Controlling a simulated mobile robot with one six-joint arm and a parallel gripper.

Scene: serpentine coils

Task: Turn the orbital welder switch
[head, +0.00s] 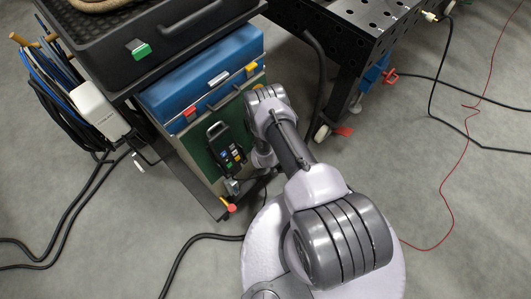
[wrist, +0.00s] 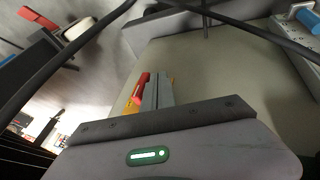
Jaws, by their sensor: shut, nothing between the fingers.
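The orbital welder looks to be the green-fronted box (head: 205,152) on the lower shelf of the cart. In the wrist view, a pale flat panel (wrist: 225,70) fills the middle. A red and yellow part (wrist: 138,93), likely the switch, shows just left of my gripper (wrist: 158,85). Its lower side is hidden behind the gripper body. My fingers are shut together and empty, close beside the red part; I cannot tell whether they touch it. In the head view my arm reaches to the right side of the welder, and I cannot make out the switch there.
A black pendant (head: 226,146) with coloured buttons is on the green front. A blue toolbox (head: 205,82) and a black case (head: 150,40) sit above. A perforated table (head: 345,30) stands at the upper right. Cables (head: 75,215) lie on the floor, which is open at lower left and right.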

